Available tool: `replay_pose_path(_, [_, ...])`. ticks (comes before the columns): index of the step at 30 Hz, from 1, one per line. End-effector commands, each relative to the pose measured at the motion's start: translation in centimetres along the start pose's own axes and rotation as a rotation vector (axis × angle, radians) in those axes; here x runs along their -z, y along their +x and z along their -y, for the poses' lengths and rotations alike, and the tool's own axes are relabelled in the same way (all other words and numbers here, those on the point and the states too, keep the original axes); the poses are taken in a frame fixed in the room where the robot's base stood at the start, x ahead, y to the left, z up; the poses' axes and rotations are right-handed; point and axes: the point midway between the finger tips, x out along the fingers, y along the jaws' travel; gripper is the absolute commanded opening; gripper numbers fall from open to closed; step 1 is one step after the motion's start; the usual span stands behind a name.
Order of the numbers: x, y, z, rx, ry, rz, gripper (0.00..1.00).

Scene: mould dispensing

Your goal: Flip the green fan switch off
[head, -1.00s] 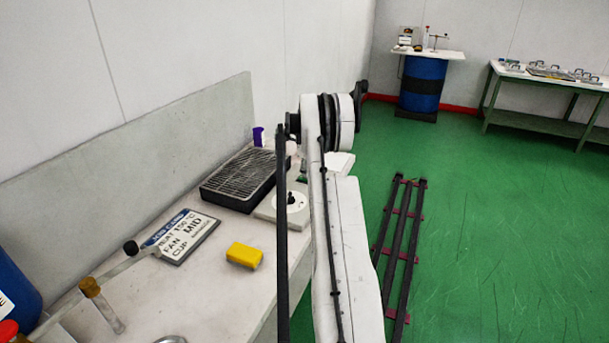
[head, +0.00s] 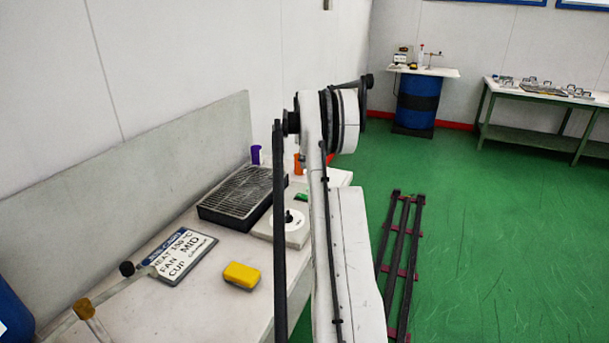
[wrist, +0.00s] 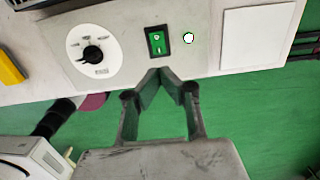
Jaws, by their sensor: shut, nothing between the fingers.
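The green fan switch (wrist: 158,42) is a small rocker in a black frame on a pale control panel (wrist: 127,60). My gripper (wrist: 160,75) is shut and empty. Its tips show just below the switch in the wrist view; I cannot tell whether they touch the panel. In the head view the green switch (head: 301,197) shows partly behind my arm, and my gripper is hidden.
A black grated unit (head: 236,196) stands behind the panel. A yellow block (head: 242,275) and a sign (head: 181,254) reading heat 150 °C, fan MID lie on the bench. A white square plate (wrist: 257,38) is right of the switch. Purple (head: 256,155) and orange (head: 298,164) cups stand farther back.

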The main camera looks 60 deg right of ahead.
Motion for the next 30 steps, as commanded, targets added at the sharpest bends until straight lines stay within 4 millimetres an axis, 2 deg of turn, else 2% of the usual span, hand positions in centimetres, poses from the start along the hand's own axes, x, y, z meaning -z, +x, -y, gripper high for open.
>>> replay_pose_path(6, [0.01, -1.07, -0.02, 0.000, 0.000, 0.000, 0.00])
replay_pose_path(16, [0.04, -1.06, -0.03, 0.000, 0.000, 0.004, 0.00])
replay_pose_path(24, [0.11, -1.15, -0.40, 0.000, 0.001, 0.092, 0.00])
replay_pose_path(30, [0.04, -1.41, -0.41, 0.000, 0.000, 0.096, 0.00])
